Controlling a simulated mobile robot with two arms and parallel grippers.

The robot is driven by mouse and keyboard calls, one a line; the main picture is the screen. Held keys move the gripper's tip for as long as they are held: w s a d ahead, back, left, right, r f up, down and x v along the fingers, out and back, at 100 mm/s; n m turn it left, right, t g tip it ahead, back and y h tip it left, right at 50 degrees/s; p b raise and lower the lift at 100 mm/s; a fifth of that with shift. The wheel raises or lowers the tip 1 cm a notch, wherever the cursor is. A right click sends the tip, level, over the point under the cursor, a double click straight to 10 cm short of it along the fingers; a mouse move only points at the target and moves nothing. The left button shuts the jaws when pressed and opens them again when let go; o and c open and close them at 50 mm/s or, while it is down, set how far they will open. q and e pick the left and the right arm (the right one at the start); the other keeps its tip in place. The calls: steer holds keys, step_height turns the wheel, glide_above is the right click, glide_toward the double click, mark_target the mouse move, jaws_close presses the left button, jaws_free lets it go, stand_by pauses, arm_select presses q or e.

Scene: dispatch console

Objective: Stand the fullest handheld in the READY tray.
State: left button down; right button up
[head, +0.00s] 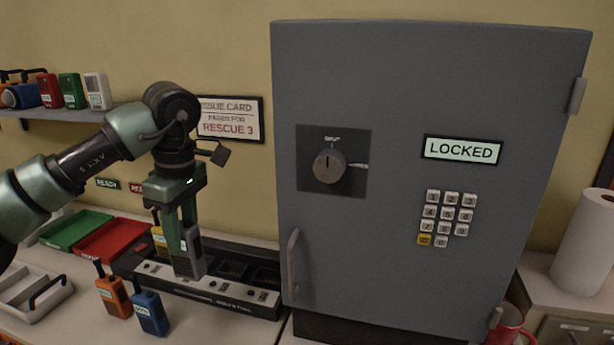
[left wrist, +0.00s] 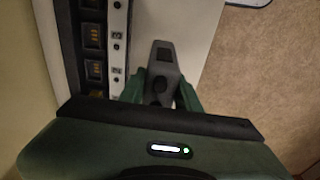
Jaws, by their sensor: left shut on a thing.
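My left gripper (head: 186,248) points down over the front of the charging rack, shut on a grey handheld (head: 190,262). The grey handheld also shows between the green fingers in the left wrist view (left wrist: 164,66). I cannot tell if it touches the rack. An orange handheld (head: 113,296) and a blue handheld (head: 150,313), each with a small lit screen, stand on the counter in front. A yellow handheld (head: 158,238) is partly hidden behind the gripper. The green tray (head: 80,230) lies under the green READY label (head: 108,184). My right gripper is out of view.
A red tray (head: 112,241) lies beside the green one. The black charging rack (head: 240,300) has several bays. A grey cabinet (head: 400,100) reading LOCKED stands close on the right. A pale tray (head: 30,295) sits front left.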

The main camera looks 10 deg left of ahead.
arm_select(q)
steer(key=s+d+f+m+t+h, duration=0.1)
steer(key=s+d+f+m, duration=1)
steer(key=m, duration=0.6)
steer(key=shift+d+f, duration=0.9)
steer(key=shift+d, duration=0.25)
steer(key=shift+w+a+r, duration=0.1)
